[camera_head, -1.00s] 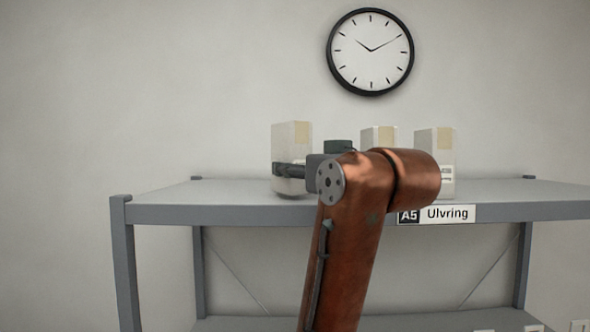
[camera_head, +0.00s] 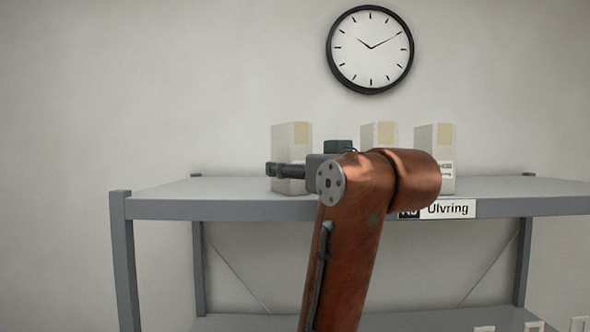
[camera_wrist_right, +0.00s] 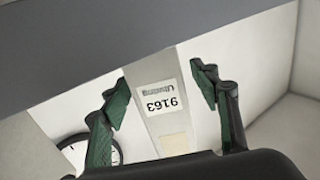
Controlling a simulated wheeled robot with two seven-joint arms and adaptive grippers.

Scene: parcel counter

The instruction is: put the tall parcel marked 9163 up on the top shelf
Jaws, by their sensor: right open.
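The tall pale parcel marked 9163 (camera_head: 291,142) stands upright on the top shelf (camera_head: 225,190), leftmost of the parcels there. In the right wrist view its label (camera_wrist_right: 159,101) reads 9163, upside down. My right gripper (camera_head: 279,171) is level with the parcel's lower half. In the wrist view the right gripper (camera_wrist_right: 156,88) is open, one finger on each side of the parcel, with gaps showing. My left gripper is not in view.
Two similar parcels stand to the right on the top shelf, one in the middle (camera_head: 385,133) and one farther right (camera_head: 434,145), partly behind my arm. A sign reading Ulvring (camera_head: 452,208) is on the shelf edge. The shelf's left part is clear. A clock (camera_head: 370,49) hangs above.

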